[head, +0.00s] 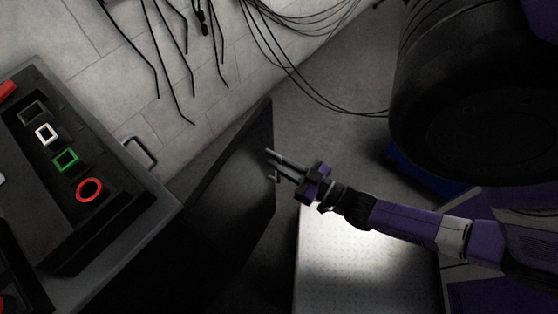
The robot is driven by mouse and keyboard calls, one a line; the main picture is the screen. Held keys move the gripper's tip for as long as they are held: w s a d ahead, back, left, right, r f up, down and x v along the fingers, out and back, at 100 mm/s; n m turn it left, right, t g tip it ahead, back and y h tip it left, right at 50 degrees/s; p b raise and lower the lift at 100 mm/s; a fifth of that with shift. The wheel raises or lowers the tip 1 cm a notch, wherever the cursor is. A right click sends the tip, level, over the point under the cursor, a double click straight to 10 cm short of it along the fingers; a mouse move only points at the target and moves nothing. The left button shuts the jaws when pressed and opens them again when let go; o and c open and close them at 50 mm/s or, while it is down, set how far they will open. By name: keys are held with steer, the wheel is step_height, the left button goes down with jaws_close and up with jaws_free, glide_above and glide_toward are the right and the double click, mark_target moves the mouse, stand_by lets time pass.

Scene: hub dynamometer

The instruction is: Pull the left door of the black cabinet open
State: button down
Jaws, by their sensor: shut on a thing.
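The black cabinet (150,215) stands at the lower left, seen from above at a tilt. Its dark door (235,180) stands out from the body at an angle, with its free edge toward the middle of the view. My gripper (273,164) is at that free edge, reaching in from the right. It is shut on the door's handle, a small grey bar mostly hidden by the fingers. The cabinet's inside is too dark to make out.
A large dark tyre (475,90) stands at the upper right. Cables (300,75) hang by the wall. A bright floor plate (360,255) lies below my arm.

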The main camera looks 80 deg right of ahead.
steer(key=c, duration=1.5)
jaws_free()
steer(key=shift+o, duration=0.2)
steer(key=v, duration=0.8)
steer(key=shift+w+f, duration=0.1)
steer(key=shift+f, duration=0.05)
